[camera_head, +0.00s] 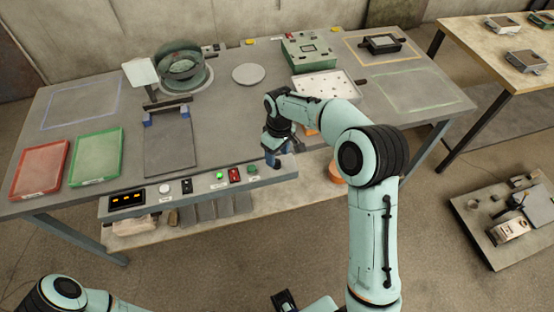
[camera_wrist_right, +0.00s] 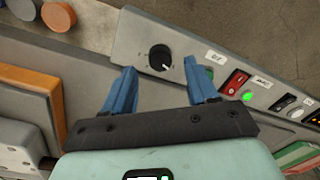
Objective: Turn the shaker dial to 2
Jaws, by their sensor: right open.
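The dial is a round black knob (camera_wrist_right: 160,58) on the grey front panel (camera_wrist_right: 135,40) in the right wrist view. Its white pointer mark points to the lower right of that picture. I cannot read any numbers around it. My right gripper (camera_wrist_right: 160,66) is open, with its blue fingers on either side of the dial in the picture. Contact between the fingers and the dial is not clear. In the head view my right gripper (camera_head: 277,155) is at the right end of the panel (camera_head: 150,212), and the dial is not clearly visible there. My left gripper's fingers do not show.
The panel also holds a red switch (camera_head: 234,174), green buttons and an amber display (camera_head: 127,199). A round green-rimmed apparatus (camera_head: 180,65) stands at the table's back. Red (camera_head: 40,168) and green (camera_head: 97,157) trays lie at left.

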